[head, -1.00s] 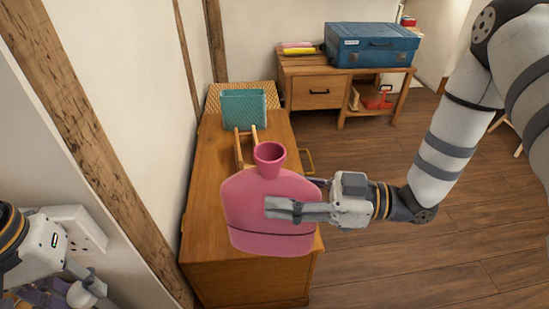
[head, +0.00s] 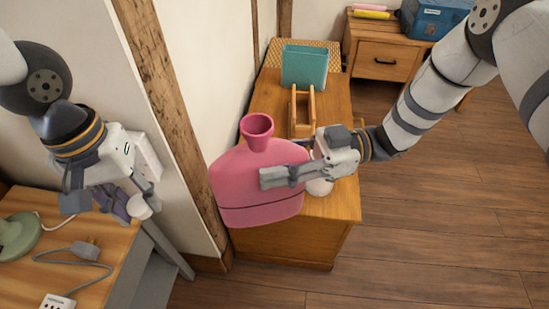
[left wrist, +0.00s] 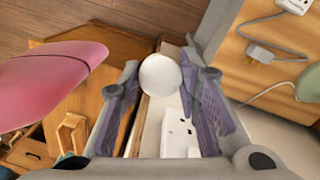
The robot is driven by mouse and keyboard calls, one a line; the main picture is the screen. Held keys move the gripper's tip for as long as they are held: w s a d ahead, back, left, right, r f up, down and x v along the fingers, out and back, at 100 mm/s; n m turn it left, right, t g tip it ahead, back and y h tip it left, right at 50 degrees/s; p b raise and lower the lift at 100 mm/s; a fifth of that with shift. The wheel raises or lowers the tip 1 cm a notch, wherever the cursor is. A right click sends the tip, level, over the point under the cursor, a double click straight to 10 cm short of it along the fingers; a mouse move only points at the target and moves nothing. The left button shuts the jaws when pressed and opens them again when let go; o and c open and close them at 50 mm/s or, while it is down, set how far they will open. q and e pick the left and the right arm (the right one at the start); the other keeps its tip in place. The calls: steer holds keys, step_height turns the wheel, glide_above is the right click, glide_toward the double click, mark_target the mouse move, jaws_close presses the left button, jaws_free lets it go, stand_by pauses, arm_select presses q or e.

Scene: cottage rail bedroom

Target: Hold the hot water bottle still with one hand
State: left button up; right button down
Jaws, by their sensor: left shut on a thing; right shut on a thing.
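The pink hot water bottle (head: 250,190) hangs upright but tilted, its open funnel-shaped mouth (head: 257,130) facing up. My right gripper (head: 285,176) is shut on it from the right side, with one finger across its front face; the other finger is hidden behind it. Part of the bottle (left wrist: 45,85) also shows at the left of the left wrist view. My left gripper (head: 128,203) is to the left of the bottle, apart from it. It is shut on a small white round thing (left wrist: 160,75), which shows between its fingers in the left wrist view.
A wooden dresser (head: 290,245) stands behind and below the bottle, bearing a teal holder (head: 304,66), a wooden stand (head: 303,112) and a white rounded thing (head: 320,187). A desk (head: 115,240) at lower left bears a plug (head: 84,250). A wall post (head: 175,120) stands between.

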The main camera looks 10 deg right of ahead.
arm_select(q)
steer(key=w+d+r+n, duration=0.6)
steer(key=d+r+n, duration=0.2)
steer(key=s+d+r+n+h, duration=0.1)
steer(key=d+r+n, duration=0.7)
steer(key=d+r, duration=0.3)
steer(key=shift+s+d+r, duration=0.3)
steer(key=shift+r, duration=0.1)
steer(key=shift+f, duration=2.05)
steer(key=shift+f, duration=0.9)
steer(key=shift+f, duration=0.55)
